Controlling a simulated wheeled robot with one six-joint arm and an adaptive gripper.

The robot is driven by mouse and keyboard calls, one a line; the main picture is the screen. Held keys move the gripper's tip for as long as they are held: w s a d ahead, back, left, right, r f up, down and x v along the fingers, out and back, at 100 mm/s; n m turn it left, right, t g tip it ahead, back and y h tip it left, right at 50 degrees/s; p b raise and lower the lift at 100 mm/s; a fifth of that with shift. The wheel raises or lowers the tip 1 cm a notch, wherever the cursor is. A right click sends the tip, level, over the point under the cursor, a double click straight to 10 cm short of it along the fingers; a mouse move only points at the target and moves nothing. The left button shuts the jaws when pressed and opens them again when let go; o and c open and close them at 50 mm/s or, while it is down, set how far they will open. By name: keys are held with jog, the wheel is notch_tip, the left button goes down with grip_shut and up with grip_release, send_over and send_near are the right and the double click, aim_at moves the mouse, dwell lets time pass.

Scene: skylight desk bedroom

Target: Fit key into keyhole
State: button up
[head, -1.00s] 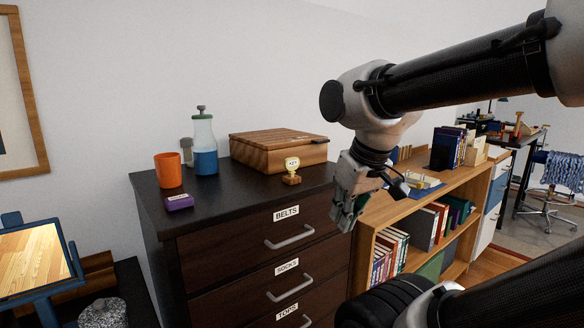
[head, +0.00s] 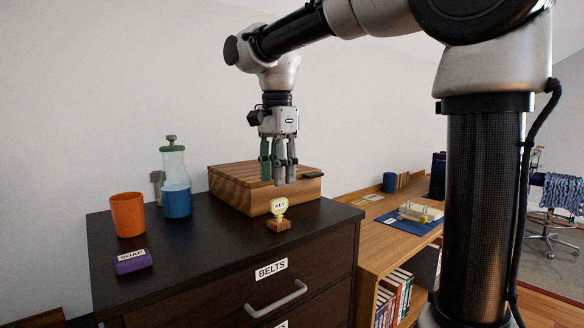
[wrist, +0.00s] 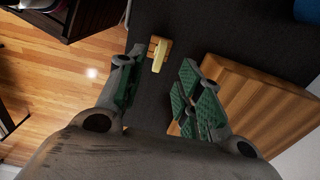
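The pale yellow key (head: 279,207), labelled KEY, stands upright in a small wooden block (head: 279,225) on the dark dresser top. In the wrist view the key (wrist: 161,55) shows from above, with its block (wrist: 154,45) beneath it. My gripper (head: 278,182) points down above the dresser, over or near the key and in front of the wooden box. Its green-padded fingers (wrist: 160,63) are apart and nothing is between them in the head view. I cannot make out a keyhole in either view.
A wooden box (head: 225,192) stands just behind the key, with a dark piece (head: 312,175) at its right. An orange cup (head: 128,214), a blue-based bottle (head: 176,190) and purple soap (head: 133,262) stand left on the dresser (head: 200,248). A lower bookshelf (head: 372,235) adjoins on the right.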

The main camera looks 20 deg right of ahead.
aim_at(279, 199)
notch_tip(279, 199, down, 7)
jog(key=shift+f, duration=0.2)
dwell(0.3)
grip_shut()
jog(key=shift+r, duration=3.6)
jog(key=shift+d, duration=0.15)
